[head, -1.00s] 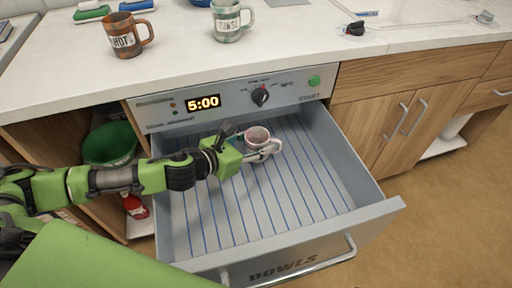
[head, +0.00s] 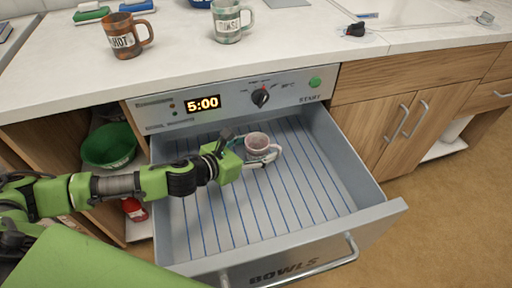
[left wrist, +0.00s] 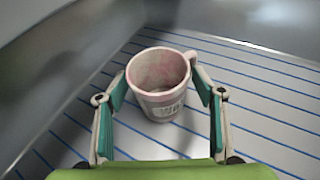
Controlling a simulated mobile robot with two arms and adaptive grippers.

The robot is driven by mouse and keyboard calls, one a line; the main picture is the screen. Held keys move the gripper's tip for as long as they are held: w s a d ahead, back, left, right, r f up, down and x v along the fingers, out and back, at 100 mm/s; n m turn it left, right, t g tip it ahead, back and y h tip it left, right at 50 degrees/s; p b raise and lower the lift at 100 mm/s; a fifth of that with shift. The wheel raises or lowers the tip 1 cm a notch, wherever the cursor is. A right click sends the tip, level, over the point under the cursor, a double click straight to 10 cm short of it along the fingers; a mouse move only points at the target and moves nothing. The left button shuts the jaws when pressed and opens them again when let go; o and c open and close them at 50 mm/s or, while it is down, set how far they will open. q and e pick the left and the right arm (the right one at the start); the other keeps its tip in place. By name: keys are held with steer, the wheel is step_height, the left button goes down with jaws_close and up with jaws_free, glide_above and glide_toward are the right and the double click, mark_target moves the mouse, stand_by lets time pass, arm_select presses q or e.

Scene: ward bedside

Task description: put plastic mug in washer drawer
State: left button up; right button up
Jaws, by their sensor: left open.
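A pinkish-white mug (head: 257,146) with dark lettering stands upright on the blue-striped floor of the open washer drawer (head: 365,226), near its back. My left gripper (head: 263,160) is low inside the drawer at the mug's near side. In the left wrist view the mug (left wrist: 158,87) is between the two spread fingers of my left gripper (left wrist: 160,98), its handle close to the right finger. The fingers are open, with gaps showing beside the mug. My right gripper is not in view.
The washer panel (head: 225,100) reads 5:00. A brown mug (head: 124,38) and a grey-green mug (head: 229,22) stand on the counter (head: 280,55). A green bowl (head: 108,146) sits in the shelf at left. The drawer's right side is empty.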

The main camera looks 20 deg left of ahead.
arm_select(q)
steer(key=shift+r, duration=0.1)
steer(key=shift+s+a+r, duration=0.1)
steer(key=v, duration=1.1)
steer(key=shift+s+a+r, duration=0.1)
steer(key=shift+s+a, duration=0.05)
steer(key=shift+s, duration=0.15)
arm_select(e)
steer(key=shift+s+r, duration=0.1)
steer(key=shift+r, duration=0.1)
